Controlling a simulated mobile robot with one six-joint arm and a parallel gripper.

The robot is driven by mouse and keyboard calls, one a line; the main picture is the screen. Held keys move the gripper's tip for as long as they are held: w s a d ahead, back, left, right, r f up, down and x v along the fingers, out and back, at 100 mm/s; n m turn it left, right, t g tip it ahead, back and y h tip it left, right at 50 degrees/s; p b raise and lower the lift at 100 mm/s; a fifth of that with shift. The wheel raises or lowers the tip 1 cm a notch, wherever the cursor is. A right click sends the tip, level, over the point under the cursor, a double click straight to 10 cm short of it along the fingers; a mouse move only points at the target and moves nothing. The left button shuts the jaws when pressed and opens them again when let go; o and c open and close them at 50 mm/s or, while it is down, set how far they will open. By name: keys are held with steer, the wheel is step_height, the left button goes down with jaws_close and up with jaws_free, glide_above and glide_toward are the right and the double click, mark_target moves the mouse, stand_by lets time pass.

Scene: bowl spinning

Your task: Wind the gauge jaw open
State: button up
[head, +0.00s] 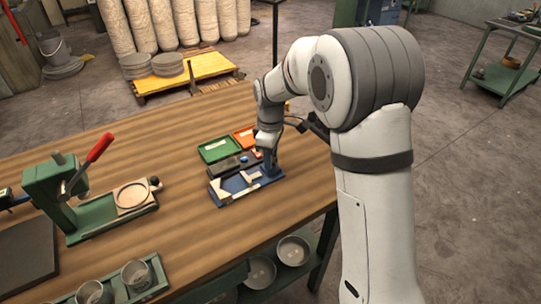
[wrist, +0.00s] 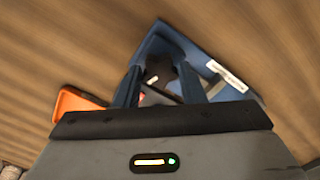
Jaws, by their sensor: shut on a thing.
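The gauge (head: 232,198) is a low blue base with pale bars on the wooden table, right of the middle. A pale jaw piece (head: 248,178) stands on it. My gripper (head: 271,163) is over the gauge's right end, pointing down. In the wrist view my gripper (wrist: 160,78) is shut on a dark knob (wrist: 160,72) between its two fingers. The gauge's blue base (wrist: 190,42) with a white label shows beyond the fingers. The knob's lower part and the jaw opening are hidden there.
A green tray (head: 219,148) and an orange tray (head: 245,138) lie behind the gauge. A green press (head: 58,192) with a red lever stands at the left. Cups (head: 137,274) stand at the front edge. The table between press and gauge is clear.

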steer(key=shift+n, duration=1.4)
steer(key=o, duration=1)
steer(key=shift+r, duration=0.1)
step_height(320, 180, up, 8)
steer(key=shift+f, duration=0.15)
